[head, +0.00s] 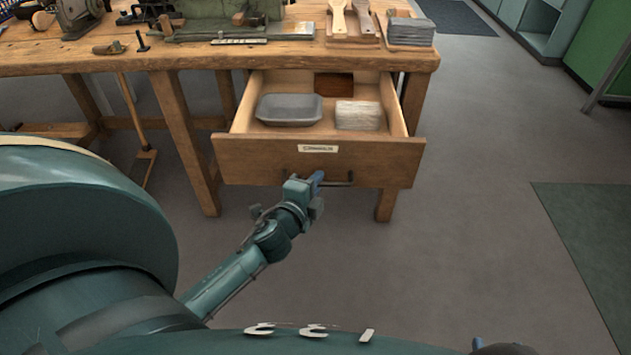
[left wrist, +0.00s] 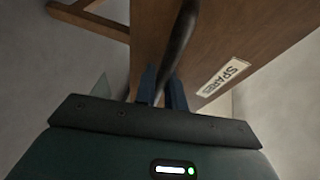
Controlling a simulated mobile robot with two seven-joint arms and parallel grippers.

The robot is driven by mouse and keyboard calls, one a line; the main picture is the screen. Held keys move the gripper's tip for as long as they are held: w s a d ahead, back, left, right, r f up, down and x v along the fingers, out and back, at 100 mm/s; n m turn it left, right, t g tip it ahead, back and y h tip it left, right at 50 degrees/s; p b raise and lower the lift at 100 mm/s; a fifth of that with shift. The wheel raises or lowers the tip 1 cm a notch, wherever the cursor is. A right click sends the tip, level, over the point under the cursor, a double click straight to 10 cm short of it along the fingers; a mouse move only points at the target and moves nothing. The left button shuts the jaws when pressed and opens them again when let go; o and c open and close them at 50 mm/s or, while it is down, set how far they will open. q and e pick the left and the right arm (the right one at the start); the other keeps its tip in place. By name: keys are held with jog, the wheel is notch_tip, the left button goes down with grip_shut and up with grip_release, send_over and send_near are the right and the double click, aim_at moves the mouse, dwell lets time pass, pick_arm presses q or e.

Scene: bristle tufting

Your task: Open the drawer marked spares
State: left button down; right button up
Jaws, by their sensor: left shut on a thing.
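The wooden drawer (head: 265,158) stands pulled out from the workbench, open toward me. Its front carries a white label (head: 318,149), too small to read in the head view; in the left wrist view the label (left wrist: 222,78) reads SPARES. A dark bar handle (head: 340,183) runs across the lower front. My left gripper (head: 316,180) is shut on the handle; in the left wrist view its blue fingers (left wrist: 162,88) sit on either side of the dark handle bar (left wrist: 178,45). My right gripper is not in view.
Inside the drawer lie a grey tray (head: 289,109), a pale stacked bundle (head: 358,115) and a brown block (head: 333,85). The workbench top (head: 300,54) holds brushes (head: 339,18), a grey stack (head: 410,30) and tools. The grey floor (head: 450,200) to the right is clear.

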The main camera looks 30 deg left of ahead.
pick_arm(q)
jog(key=c, duration=1.8)
grip_release()
jog(key=shift+o, duration=0.2)
jog(key=v, duration=1.3)
jog(key=shift+p, duration=0.4)
jog(key=shift+s, duration=0.15)
